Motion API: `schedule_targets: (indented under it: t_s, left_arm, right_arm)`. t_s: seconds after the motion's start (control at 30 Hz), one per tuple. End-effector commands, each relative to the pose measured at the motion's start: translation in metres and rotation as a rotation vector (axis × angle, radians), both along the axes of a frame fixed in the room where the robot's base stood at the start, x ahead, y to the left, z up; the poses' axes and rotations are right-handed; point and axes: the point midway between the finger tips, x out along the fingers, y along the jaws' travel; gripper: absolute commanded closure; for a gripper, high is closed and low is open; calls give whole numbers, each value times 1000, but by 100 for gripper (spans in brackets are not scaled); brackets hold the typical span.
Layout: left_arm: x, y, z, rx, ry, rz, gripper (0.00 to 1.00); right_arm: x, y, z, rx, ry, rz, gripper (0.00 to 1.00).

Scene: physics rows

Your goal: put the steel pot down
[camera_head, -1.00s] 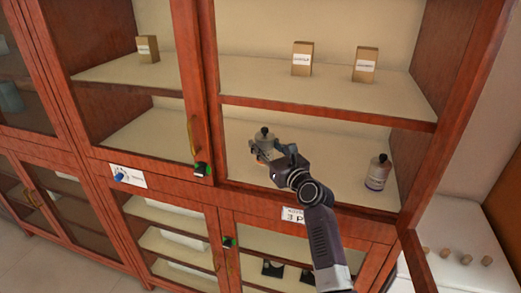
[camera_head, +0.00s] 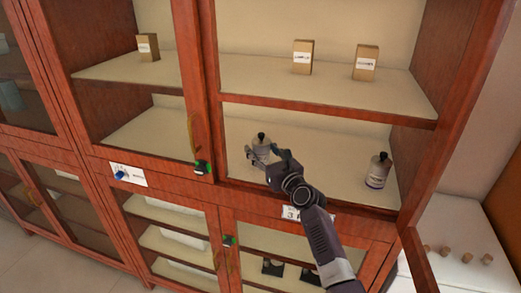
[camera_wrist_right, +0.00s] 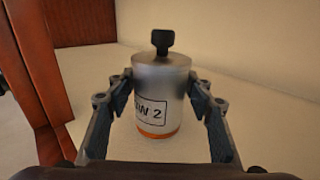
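The steel pot (camera_head: 262,150) is a grey cylinder with a black knob on top. It stands upright on the lower shelf (camera_head: 325,165) of the open cabinet. In the right wrist view the pot (camera_wrist_right: 162,85) shows a white label ending in "W 2" and an orange band at its base. My right gripper (camera_wrist_right: 160,95) is open, with a finger on either side of the pot. Gaps show between the fingers and the pot's sides. In the head view the right gripper (camera_head: 272,158) reaches in from the front. My left gripper is not in view.
A similar bottle (camera_head: 378,172) with a black cap stands to the right on the same shelf. Small boxes (camera_head: 302,57) stand on the shelf above. The cabinet's left frame post (camera_wrist_right: 40,75) is close to the gripper. Shelf space between pot and bottle is clear.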

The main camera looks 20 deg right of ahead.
Motion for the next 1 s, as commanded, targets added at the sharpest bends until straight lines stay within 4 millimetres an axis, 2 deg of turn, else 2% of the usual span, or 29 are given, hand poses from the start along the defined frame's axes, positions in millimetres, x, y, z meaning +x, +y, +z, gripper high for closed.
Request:
schedule_targets:
  t_s: [0.37,0.47,0.57,1.0]
  left_arm:
    - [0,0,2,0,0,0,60]
    - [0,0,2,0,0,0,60]
    - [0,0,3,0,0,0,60]
    - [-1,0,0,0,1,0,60]
  right_arm:
    - [0,0,3,-1,0,0,43]
    - [-6,-1,2,0,-1,1,43]
    - [-19,-3,2,1,-1,1,43]
    - [-98,-18,1,0,0,0,43]
